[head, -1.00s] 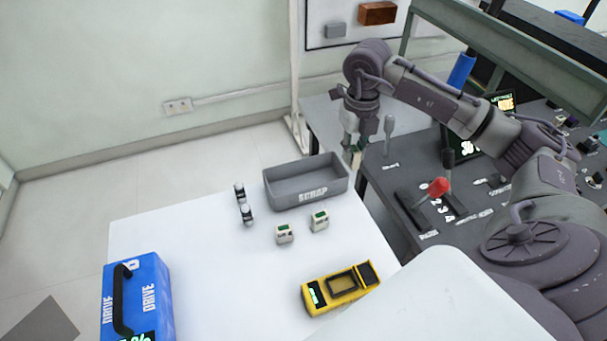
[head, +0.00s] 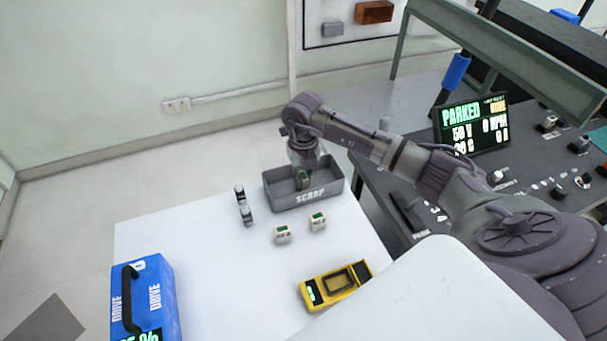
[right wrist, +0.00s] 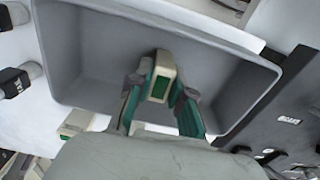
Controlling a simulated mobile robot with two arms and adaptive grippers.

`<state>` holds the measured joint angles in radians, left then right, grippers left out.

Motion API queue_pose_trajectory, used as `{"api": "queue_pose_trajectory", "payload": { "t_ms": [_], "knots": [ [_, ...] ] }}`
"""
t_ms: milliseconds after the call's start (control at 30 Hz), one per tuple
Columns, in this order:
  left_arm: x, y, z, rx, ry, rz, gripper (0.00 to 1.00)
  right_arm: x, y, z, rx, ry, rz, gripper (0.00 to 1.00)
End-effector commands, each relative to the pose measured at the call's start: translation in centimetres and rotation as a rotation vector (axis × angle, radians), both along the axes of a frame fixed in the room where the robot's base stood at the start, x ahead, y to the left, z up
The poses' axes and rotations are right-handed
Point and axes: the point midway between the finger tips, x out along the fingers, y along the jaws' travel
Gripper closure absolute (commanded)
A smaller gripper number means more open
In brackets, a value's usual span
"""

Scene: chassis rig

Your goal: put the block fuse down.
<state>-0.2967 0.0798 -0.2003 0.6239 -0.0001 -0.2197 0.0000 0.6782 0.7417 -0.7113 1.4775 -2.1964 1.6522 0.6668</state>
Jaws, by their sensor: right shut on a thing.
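The block fuse (right wrist: 160,78) is a small cream block with a green face. My right gripper (right wrist: 158,95) is shut on it, with one finger on each side. The fuse is over the grey scrap bin (right wrist: 85,60), and the bin's floor and walls show around it in the right wrist view. In the head view my right gripper (head: 303,178) reaches down into the opening of the scrap bin (head: 310,198), and the fuse shows only as a small patch between the fingers. I cannot tell whether the fuse touches the bin floor. My left gripper is not in view.
Two similar cream-and-green blocks (head: 283,235) (head: 317,222) stand on the white table (head: 215,285) in front of the bin. A yellow meter (head: 335,286) and a blue drive case (head: 145,300) are nearer. A dark console (head: 400,170) is at right.

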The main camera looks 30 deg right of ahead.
Motion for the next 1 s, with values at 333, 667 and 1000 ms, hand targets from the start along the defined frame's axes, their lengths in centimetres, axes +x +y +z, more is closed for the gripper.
{"api": "queue_pose_trajectory", "payload": {
  "t_ms": [333,667,1000],
  "knots": [
    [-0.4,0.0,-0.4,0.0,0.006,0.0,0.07,0.0,0.0,-0.5,0.0,-0.001,0.001,1.0],
    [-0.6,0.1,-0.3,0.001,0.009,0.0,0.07,0.0,0.0,-0.3,0.0,-0.001,0.0,0.55],
    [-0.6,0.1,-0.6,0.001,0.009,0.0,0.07,0.2,-0.1,2.2,-0.001,-0.007,0.002,0.55]
  ]
}}
